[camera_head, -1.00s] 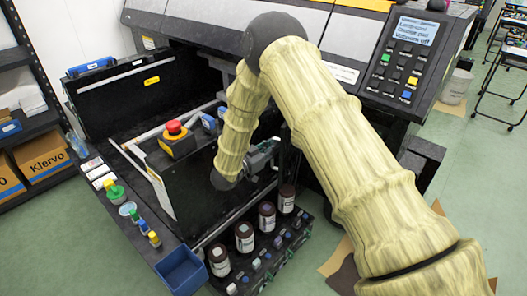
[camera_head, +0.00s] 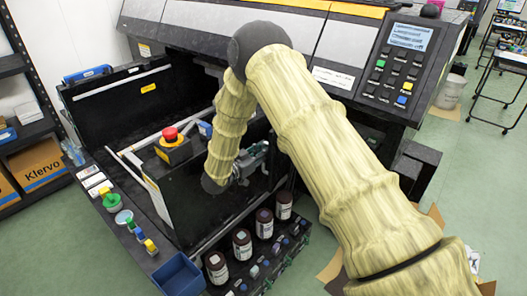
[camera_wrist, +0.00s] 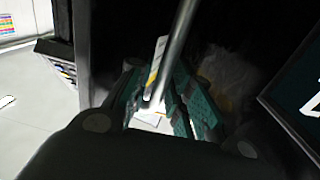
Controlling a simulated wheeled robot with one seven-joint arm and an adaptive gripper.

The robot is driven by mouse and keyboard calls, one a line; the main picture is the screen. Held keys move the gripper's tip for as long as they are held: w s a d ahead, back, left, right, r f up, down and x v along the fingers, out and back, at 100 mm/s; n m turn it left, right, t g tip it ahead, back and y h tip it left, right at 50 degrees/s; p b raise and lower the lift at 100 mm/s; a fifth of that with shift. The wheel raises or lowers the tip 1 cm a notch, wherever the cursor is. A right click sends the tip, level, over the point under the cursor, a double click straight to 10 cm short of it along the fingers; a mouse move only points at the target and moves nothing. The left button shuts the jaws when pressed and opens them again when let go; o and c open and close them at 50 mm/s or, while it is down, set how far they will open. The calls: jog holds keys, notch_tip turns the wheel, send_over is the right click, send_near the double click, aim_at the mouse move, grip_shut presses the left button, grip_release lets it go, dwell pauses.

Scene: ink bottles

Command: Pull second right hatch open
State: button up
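The wide-format printer (camera_head: 305,33) shows an open black bay (camera_head: 112,103) at its left, with a raised black panel around it. A dark upright panel (camera_head: 185,205) stands in this bay, below a red emergency button (camera_head: 170,133). My gripper (camera_head: 250,160) is inside the bay, right of that button, mostly hidden by my arm. In the wrist view, the teal fingers (camera_wrist: 160,100) sit around or beside a slanted metal bar (camera_wrist: 180,40). I cannot tell whether they touch it or how far they are apart. I cannot make out which panel is the second right hatch.
Several dark ink bottles (camera_head: 242,243) stand in a row in front of the bay. A blue bin (camera_head: 177,276) and small coloured-capped items (camera_head: 111,201) line the left ledge. A keypad panel (camera_head: 400,65) is to the right.

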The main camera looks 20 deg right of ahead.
jog(key=shift+a, duration=0.15)
jog(key=v, duration=1.1)
jog(key=shift+s+a, duration=0.2)
jog(key=shift+a, duration=0.15)
jog(key=s+d+f+n+t+y+p, duration=0.15)
jog(key=s+f+n+y, duration=0.35)
jog(key=f, duration=0.5)
jog(key=s+d+f+n+y, duration=0.2)
jog(key=s+f+n+y, duration=0.25)
jog(key=s+f, duration=0.45)
jog(key=s+f+n+g+y, duration=0.1)
jog(key=s+f+g+y, duration=0.1)
jog(key=s, duration=0.9)
jog(key=s+f+n+g+y+p, duration=0.1)
jog(key=s+g, duration=0.3)
jog(key=s, duration=0.7)
jog(key=s+f+n+g+y, duration=0.1)
jog(key=s+f+g+y, duration=0.2)
jog(key=s, duration=0.8)
jog(key=shift+a+f+y+p, duration=0.3)
jog(key=shift+a+f+y, duration=0.15)
jog(key=shift+y, duration=0.1)
jog(key=shift+s, duration=0.1)
